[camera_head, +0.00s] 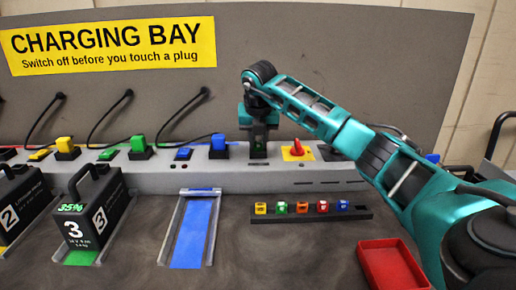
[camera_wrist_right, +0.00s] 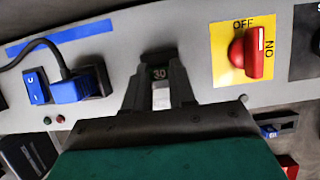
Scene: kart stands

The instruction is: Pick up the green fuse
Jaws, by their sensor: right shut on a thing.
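My right gripper (camera_head: 258,140) points down at the grey charging strip, left of the red switch. My left gripper is not in view.
A red switch (camera_head: 297,150) on a yellow plate is just right of the gripper. A blue plug (camera_head: 218,147) is to its left. A rack (camera_head: 360,213) of several coloured fuses and a red tray (camera_head: 390,268) lie in front. Black batteries (camera_head: 97,215) stand at left.

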